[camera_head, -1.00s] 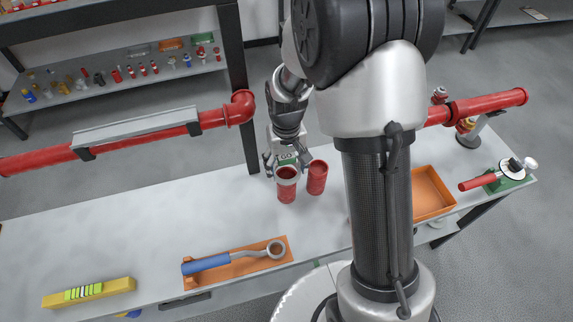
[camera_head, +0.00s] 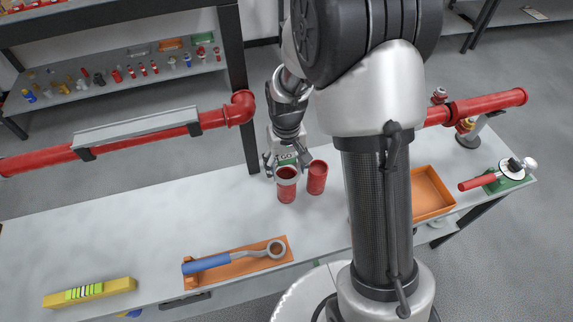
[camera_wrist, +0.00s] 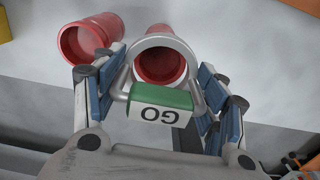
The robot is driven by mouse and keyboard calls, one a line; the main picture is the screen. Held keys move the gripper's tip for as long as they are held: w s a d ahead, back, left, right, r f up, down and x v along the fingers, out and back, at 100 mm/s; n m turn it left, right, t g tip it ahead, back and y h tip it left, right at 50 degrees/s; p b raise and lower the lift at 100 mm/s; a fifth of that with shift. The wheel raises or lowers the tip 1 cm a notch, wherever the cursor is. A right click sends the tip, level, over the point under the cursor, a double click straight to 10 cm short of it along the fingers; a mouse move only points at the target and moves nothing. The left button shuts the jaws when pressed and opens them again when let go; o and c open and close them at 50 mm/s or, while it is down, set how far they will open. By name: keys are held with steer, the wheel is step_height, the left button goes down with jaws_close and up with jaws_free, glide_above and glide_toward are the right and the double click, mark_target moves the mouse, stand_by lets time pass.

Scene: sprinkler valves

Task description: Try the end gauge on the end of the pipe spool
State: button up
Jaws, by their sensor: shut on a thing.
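My gripper (camera_head: 285,160) is shut on the end gauge, its fingers on both sides of the gauge in the wrist view (camera_wrist: 158,88). The end gauge (camera_wrist: 160,97) is a grey ring with a handle and a green and white block marked GO. Its ring is at the upper end of an upright red pipe piece (camera_head: 286,192), whose open mouth shows through the ring in the wrist view (camera_wrist: 160,65). I cannot tell whether the ring rests on the rim or is around it. A second red pipe piece (camera_head: 317,178) stands just to the right, apart from the gauge.
A blue-handled wrench (camera_head: 215,262) lies in an orange holder (camera_head: 238,267) at the bench front. A yellow block (camera_head: 115,288) is at left. An orange tray (camera_head: 430,207) and a red-handled tool (camera_head: 480,183) are at right. A red pipe (camera_head: 40,160) runs along the back.

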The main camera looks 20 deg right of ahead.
steer(key=shift+f+b, duration=0.65)
steer(key=shift+f, duration=0.3)
steer(key=shift+r, duration=0.15)
stand_by(0.7)
